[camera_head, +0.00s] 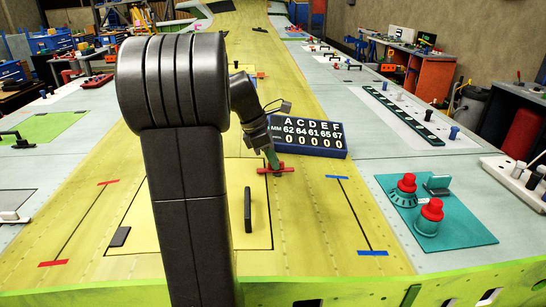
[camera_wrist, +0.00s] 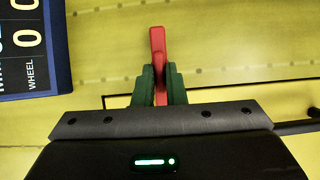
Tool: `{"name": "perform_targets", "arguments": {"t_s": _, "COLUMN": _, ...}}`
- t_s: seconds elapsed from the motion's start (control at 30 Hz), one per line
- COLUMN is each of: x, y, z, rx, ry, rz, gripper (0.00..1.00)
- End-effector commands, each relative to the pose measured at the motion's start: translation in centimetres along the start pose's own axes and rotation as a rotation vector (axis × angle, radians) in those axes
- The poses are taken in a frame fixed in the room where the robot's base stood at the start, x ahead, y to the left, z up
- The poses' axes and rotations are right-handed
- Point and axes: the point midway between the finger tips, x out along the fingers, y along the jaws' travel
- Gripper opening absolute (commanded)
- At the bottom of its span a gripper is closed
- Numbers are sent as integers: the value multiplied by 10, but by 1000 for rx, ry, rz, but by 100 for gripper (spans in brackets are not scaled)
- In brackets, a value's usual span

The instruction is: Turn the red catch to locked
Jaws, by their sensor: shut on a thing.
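The red catch (camera_head: 283,169) sits on the yellow wing skin near the middle of the head view, at the far edge of an outlined panel (camera_head: 225,233). My gripper (camera_head: 272,160) points down at it. In the wrist view the red catch (camera_wrist: 157,42) stands between the green fingers of my gripper (camera_wrist: 160,82), which is shut on it. One end of the catch sticks out beyond the fingertips. The part of the catch between the fingers is partly hidden.
A blue display block (camera_head: 318,152) with letters and numbers stands close to the right of my gripper. A black handle (camera_head: 248,210) rises from the panel. A teal plate (camera_head: 462,233) with red knobs lies at the right. My arm hides the middle left.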

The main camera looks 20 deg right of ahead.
Motion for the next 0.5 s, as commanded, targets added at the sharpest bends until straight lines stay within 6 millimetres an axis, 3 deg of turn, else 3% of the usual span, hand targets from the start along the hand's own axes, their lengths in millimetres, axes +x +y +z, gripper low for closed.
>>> {"name": "perform_targets", "arguments": {"t_s": 0.07, "x": 0, "y": 0, "z": 0, "rx": 1, "ry": 0, "rz": 0, "gripper": 0}}
{"name": "perform_targets", "arguments": {"t_s": 0.1, "x": 0, "y": 0, "z": 0, "rx": 1, "ry": 0, "rz": 0, "gripper": 17}}
{"name": "perform_targets", "arguments": {"t_s": 0.2, "x": 0, "y": 0, "z": 0, "rx": 1, "ry": 0, "rz": 0, "gripper": 33}}
{"name": "perform_targets", "arguments": {"t_s": 0.5, "x": -2, "y": 0, "z": 0, "rx": 0, "ry": 0, "rz": 1, "gripper": 33}}
